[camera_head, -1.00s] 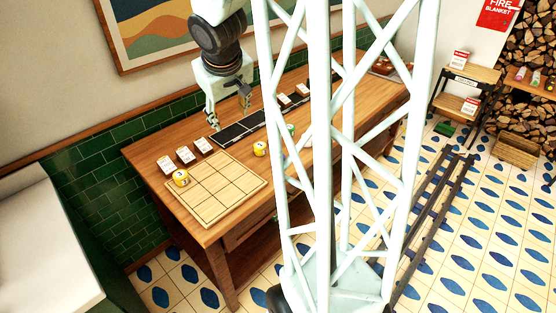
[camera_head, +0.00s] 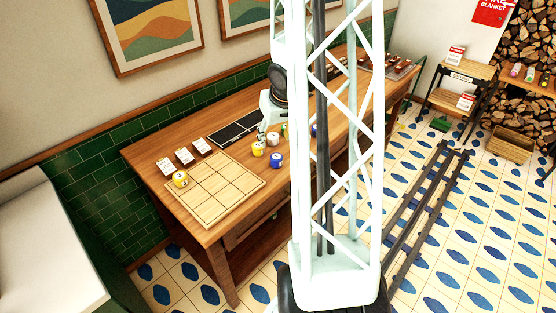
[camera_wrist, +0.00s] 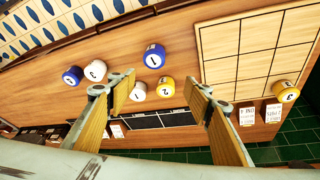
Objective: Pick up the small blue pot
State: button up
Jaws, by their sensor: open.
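Two blue pots show in the wrist view. One blue pot (camera_wrist: 154,56), marked 1, stands near the gap between my fingers; another blue pot (camera_wrist: 72,75) stands further left. I cannot tell which is the small one. In the head view a blue pot (camera_head: 276,160) stands beside a yellow pot (camera_head: 258,149), and a second blue pot (camera_head: 315,130) is partly hidden by my mast. My gripper (camera_wrist: 160,80) is open and empty above the table, its fingers apart. In the head view the gripper is small and partly hidden.
A yellow pot (camera_wrist: 165,87) and a white pot (camera_wrist: 138,91) stand close together in the finger gap's view. Another white pot (camera_wrist: 95,70) is beside the left blue one. A gridded board (camera_head: 220,188) with a yellow pot (camera_head: 180,179), cards and a dark tray (camera_head: 236,132) share the table.

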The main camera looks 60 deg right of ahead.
aim_at(277, 157)
jog(key=shift+s+d+f+m, duration=0.15)
jog(key=shift+s+d+f, duration=0.3)
jog(key=shift+f, duration=0.2)
jog(key=shift+s+d+f+m, duration=0.15)
jog(key=shift+s+d+f, duration=0.2)
jog(key=shift+s+f, duration=0.2)
jog(key=shift+w+f, duration=0.1)
jog(key=shift+f, duration=0.05)
jog(key=shift+b+x, duration=1.85)
jog(key=shift+x, duration=2.3)
jog(key=shift+a+f, duration=0.1)
jog(key=shift+a+b+x, duration=0.2)
jog(key=shift+b+x, duration=0.55)
jog(key=shift+x, duration=1.85)
jog(key=shift+w+d, duration=0.1)
